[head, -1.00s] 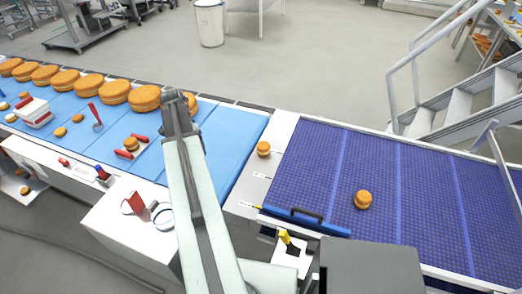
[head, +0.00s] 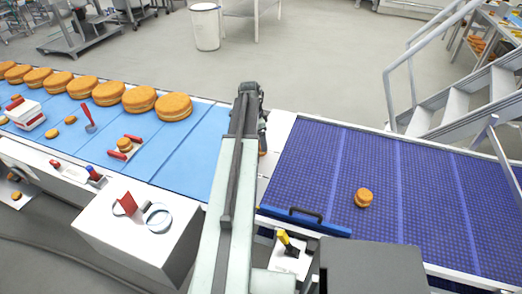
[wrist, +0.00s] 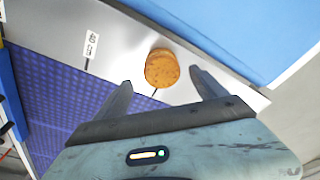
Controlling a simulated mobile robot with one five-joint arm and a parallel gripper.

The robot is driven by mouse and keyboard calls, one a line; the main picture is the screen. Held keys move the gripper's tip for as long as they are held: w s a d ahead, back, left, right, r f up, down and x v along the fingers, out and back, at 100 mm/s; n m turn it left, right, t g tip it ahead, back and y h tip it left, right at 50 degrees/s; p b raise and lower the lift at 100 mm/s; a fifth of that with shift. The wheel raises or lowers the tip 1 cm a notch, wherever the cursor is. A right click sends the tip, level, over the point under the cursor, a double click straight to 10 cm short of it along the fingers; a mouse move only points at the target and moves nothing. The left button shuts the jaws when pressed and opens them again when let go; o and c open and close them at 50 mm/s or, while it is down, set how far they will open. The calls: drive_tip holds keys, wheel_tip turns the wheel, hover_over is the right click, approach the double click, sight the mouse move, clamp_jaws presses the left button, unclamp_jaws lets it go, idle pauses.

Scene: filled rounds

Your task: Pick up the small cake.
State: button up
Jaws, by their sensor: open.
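A small round orange-brown cake (wrist: 162,68) stands on the white strip between the blue and purple belts. In the wrist view it lies between and just beyond my fingertips, with no contact visible. In the head view my arm hides nearly all of it; only a sliver shows beside my gripper (head: 263,128). My gripper is open and empty, its two fingers (wrist: 161,80) spread on either side of the cake. A second small cake (head: 363,197) sits on the purple belt to the right.
The blue belt (head: 185,150) carries several large cakes (head: 173,107), a few small ones and a red-handled tool (head: 88,117). A blue bar with a dark handle (head: 305,220) edges the purple belt (head: 425,200). A metal stair (head: 450,110) stands at the right.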

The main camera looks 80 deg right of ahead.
drive_tip(key=f+b, duration=0.5)
drive_tip(key=shift+s+d+f, duration=0.15)
drive_tip(key=shift+s+d, duration=0.1)
drive_tip(key=shift+d, duration=0.05)
drive_tip(key=shift+r, duration=0.2)
drive_tip(key=c, duration=1)
drive_tip(key=shift+o, duration=0.3)
drive_tip(key=r+p, duration=0.4)
drive_tip(key=shift+s+a, duration=0.2)
drive_tip(key=shift+a, duration=0.2)
drive_tip(key=s+a, duration=0.2)
drive_tip(key=a, duration=0.2)
drive_tip(key=s+a+p, duration=0.1)
drive_tip(key=s+a, duration=0.1)
drive_tip(key=a, duration=0.3)
drive_tip(key=s+a+r, duration=0.1)
drive_tip(key=s+a, duration=0.2)
drive_tip(key=a, duration=0.1)
drive_tip(key=shift+s+a, duration=0.1)
drive_tip(key=shift+a, duration=0.1)
